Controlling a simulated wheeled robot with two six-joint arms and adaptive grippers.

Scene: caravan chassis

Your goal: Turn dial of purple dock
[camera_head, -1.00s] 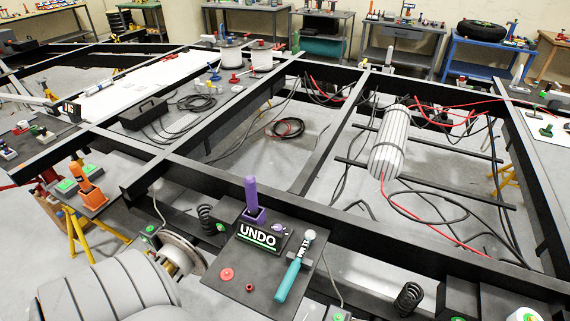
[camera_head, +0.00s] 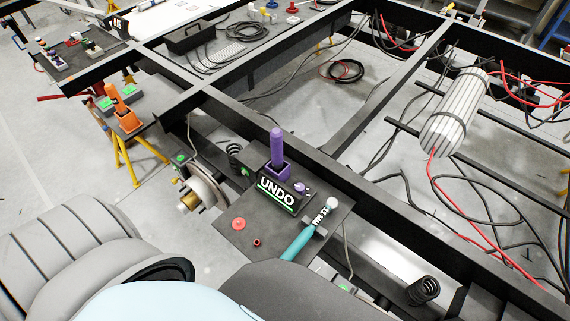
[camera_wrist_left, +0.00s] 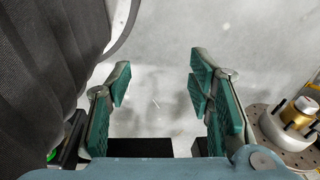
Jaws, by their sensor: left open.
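The purple dock (camera_head: 277,170) stands at the back of a dark square plate (camera_head: 230,240) fixed to the chassis beam. An upright purple handle (camera_head: 277,146) rises from it. A small purple and white dial (camera_head: 301,188) sits just right of it, beside the black "UNDO" block (camera_head: 277,193). I cannot tell the dial's exact setting. In the left wrist view my left gripper (camera_wrist_left: 158,78) is open with nothing between its teal pads, over bare grey floor. It does not show in the head view. My right gripper is in neither view.
A teal-handled tool (camera_head: 299,243) lies on the plate's right side, and a red disc (camera_head: 238,224) on its left. A brake hub (camera_head: 203,190) is left of the plate and also shows in the wrist view (camera_wrist_left: 290,128). Long chassis beams (camera_head: 400,213) run behind.

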